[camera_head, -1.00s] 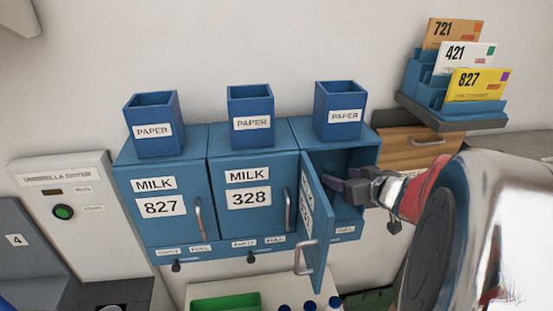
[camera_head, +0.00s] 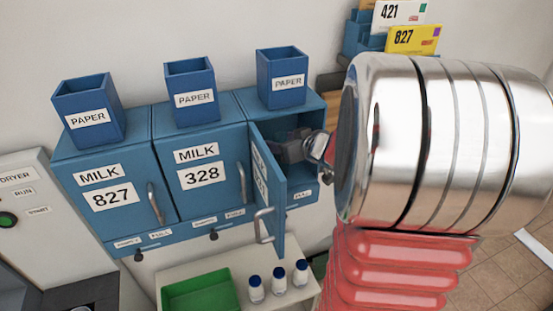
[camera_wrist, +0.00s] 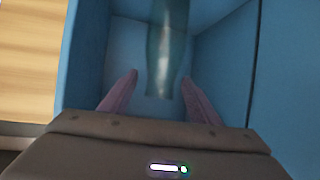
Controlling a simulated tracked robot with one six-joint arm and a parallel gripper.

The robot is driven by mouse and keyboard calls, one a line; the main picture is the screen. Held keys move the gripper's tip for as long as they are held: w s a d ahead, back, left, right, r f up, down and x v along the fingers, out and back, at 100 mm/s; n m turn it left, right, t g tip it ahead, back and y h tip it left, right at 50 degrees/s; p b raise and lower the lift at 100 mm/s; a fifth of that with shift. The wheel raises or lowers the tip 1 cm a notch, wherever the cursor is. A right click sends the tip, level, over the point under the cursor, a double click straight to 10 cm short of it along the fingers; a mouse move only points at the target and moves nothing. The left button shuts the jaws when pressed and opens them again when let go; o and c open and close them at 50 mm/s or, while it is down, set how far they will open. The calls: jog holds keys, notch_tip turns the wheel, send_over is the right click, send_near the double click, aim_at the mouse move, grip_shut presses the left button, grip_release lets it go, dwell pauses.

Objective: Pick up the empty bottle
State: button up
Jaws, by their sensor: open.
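The bottle (camera_wrist: 165,55) is a clear, bluish, see-through shape inside the blue milk compartment (camera_wrist: 110,45) in the wrist view. It runs out of the top of that view. My gripper (camera_wrist: 158,78) is open, with its two dark fingertips pointing into the compartment, one to each side of the bottle's near end. I cannot tell whether the fingers touch it. In the head view my gripper (camera_head: 292,150) is at the mouth of the right milk box, behind its open door (camera_head: 270,195). The bottle cannot be made out there.
Closed milk boxes 827 (camera_head: 115,195) and 328 (camera_head: 200,175) stand to the left, with blue paper bins on top. Below, a shelf holds a green tray (camera_head: 200,290) and several white bottles with blue caps (camera_head: 279,280). A wooden surface (camera_wrist: 30,60) lies left of the compartment.

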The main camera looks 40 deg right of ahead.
jog(key=x, duration=0.5)
jog(key=shift+w+r, duration=0.1)
jog(key=shift+w, duration=0.05)
dwell(0.5)
grip_shut()
dwell(0.5)
